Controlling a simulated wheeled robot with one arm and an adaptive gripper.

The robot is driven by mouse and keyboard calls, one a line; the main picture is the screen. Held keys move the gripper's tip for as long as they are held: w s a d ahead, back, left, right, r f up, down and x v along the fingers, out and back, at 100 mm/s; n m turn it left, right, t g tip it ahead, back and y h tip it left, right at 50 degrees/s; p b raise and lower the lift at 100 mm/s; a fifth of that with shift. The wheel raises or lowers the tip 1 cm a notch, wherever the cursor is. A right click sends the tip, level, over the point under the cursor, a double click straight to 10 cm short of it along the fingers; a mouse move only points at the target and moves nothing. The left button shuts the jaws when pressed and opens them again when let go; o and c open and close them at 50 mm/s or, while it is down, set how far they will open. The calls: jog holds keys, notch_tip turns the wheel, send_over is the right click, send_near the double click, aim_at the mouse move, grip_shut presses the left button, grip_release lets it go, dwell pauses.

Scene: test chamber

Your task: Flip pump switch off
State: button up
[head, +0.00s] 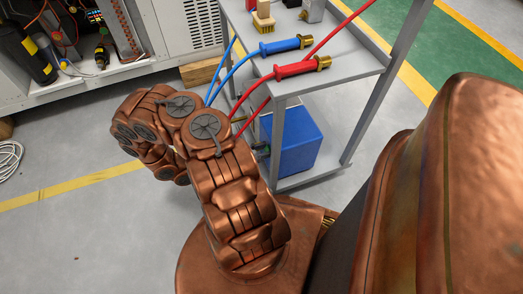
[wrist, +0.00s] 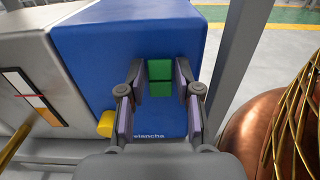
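The pump is a blue box (wrist: 115,50) with partly hidden lettering low on its front, and a blue box (head: 290,138) also shows on the cart's lower shelf in the head view. The pump switch (wrist: 160,89) is a green rocker in two halves on the box's front; I cannot tell which half is pressed in. My gripper (wrist: 159,72) is open and empty, pointing at the box, with one finger on each side of the switch in the picture. Whether the fingers touch the box is unclear.
A yellow knob (wrist: 105,124) sits at the box's lower left, beside a grey unit (wrist: 50,60) with a gauge. A grey cart leg (wrist: 238,50) stands close at right. Blue (head: 285,46) and red (head: 300,67) hoses lie on the cart top and hang down near my arm.

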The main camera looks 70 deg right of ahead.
grip_shut()
jog(key=shift+f+b, duration=0.35)
jog(key=shift+b, duration=0.3)
jog(key=shift+w+f+g+h+b, duration=0.15)
jog(key=shift+g+h+b, duration=0.25)
jog(key=shift+b, duration=0.7)
jog(key=g+h+b, duration=0.1)
jog(key=b, duration=0.2)
jog(key=g+h+b, duration=0.1)
jog(key=b, duration=0.2)
jog(key=shift+a+f, duration=0.1)
jog(key=shift+f, duration=0.3)
jog(key=shift+r+g+b, duration=0.1)
jog(key=shift+g+b, duration=0.3)
jog(key=shift+b, duration=0.25)
jog(key=shift+r+h, duration=0.1)
jog(key=shift+h, duration=0.2)
jog(key=shift+o, duration=2.3)
grip_release()
